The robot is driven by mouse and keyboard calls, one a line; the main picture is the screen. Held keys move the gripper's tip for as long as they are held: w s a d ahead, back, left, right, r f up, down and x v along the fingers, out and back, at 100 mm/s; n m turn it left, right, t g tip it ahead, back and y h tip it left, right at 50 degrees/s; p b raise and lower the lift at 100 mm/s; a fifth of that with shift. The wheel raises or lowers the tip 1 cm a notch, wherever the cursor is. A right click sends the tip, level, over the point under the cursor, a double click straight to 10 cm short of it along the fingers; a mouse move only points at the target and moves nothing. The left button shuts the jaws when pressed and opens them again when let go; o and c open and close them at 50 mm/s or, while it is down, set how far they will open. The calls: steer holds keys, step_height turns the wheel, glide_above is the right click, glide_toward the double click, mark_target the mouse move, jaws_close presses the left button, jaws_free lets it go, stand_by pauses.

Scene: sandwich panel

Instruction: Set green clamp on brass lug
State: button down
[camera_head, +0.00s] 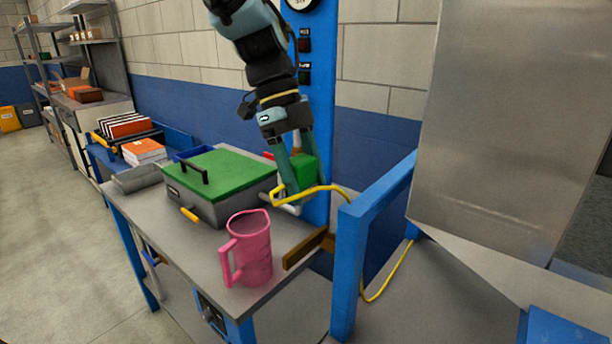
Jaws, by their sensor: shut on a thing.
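My gripper (290,190) points down over the back right of the work table, beside the grey box with the green lid. It is shut on the green clamp (304,170), which sits between its fingers, partly hidden by them. A yellow cable (325,188) runs from near the clamp to the right, over the blue frame. A brown-gold bar (305,248), which looks like the brass lug, stands at the table's right edge, lower in the picture than the clamp. The clamp is apart from it.
A pink jug (250,248) stands at the table's front right. The grey box with a green lid (215,182) fills the table's middle. A blue post (346,270) and a large grey metal panel (490,130) stand on the right.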

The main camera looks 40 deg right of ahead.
steer(key=b, duration=0.5)
glide_above(305, 241)
steer(key=s+a, duration=0.1)
steer(key=s, duration=0.1)
steer(key=shift+f, duration=3.85)
steer(key=shift+w+f+b, duration=0.2)
steer(key=shift+f+b, duration=1.5)
steer(key=shift+f, duration=0.3)
steer(key=shift+a+f+b, duration=0.1)
steer(key=shift+f+b, duration=0.35)
steer(key=shift+f, duration=0.1)
jaws_free()
steer(key=b+v, duration=0.1)
steer(key=v, duration=0.9)
steer(key=shift+r, duration=0.4)
